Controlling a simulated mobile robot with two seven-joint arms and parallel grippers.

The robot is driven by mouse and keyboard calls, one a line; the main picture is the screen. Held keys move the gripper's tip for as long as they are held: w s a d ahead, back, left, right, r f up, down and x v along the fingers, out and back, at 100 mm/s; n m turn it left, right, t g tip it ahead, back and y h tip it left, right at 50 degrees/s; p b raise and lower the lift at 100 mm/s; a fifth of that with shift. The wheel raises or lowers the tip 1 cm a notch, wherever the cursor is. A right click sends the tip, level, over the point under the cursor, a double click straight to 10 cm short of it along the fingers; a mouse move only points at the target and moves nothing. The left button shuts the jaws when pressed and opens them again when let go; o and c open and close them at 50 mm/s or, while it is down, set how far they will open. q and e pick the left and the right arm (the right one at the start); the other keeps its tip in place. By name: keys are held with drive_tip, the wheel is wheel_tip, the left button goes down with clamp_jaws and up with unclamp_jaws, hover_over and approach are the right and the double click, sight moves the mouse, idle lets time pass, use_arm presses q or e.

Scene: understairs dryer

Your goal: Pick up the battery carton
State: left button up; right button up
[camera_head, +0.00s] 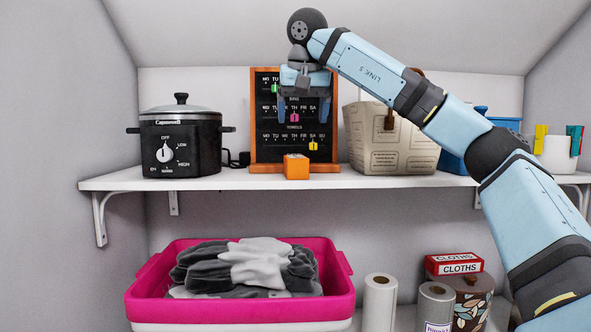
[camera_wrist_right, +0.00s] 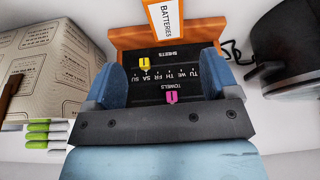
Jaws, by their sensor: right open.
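The battery carton (camera_head: 296,167) is a small orange box standing on the white shelf, in front of the black weekday board. In the right wrist view the carton (camera_wrist_right: 178,22) shows its white face lettered BATTERIES and an orange edge, beyond the fingertips and cut by the top of the picture. My right gripper (camera_head: 304,118) is open and empty, fingers pointing down, above the carton and apart from it. Its two blue fingers also show in the right wrist view (camera_wrist_right: 159,75), with the board behind them. My left gripper is out of view.
The wood-framed board (camera_head: 265,142) stands close behind the carton. A black slow cooker (camera_head: 181,140) is to the left, a beige patterned basket (camera_head: 385,150) to the right. Bare shelf (camera_head: 240,180) lies beside the carton. A pink laundry basket (camera_head: 150,285) and paper rolls (camera_head: 380,300) are below.

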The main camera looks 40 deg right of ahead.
sight(296, 157)
drive_tip(key=x, duration=0.5)
drive_tip(key=shift+w+d+f, duration=0.15)
drive_tip(key=shift+w+f, duration=0.05)
drive_tip(key=shift+f, duration=0.15)
drive_tip(key=x, duration=0.1)
drive_tip(key=p+x, duration=0.1)
drive_tip(key=x, duration=0.1)
drive_tip(key=a+x, duration=0.1)
drive_tip(key=shift+w+d+f, duration=0.15)
drive_tip(key=shift+w+f, duration=0.15)
drive_tip(key=shift+f, duration=0.05)
drive_tip(key=shift+w+d+f, duration=0.15)
drive_tip(key=shift+f, duration=0.25)
drive_tip(key=c, duration=1.1)
drive_tip(key=shift+r, duration=0.15)
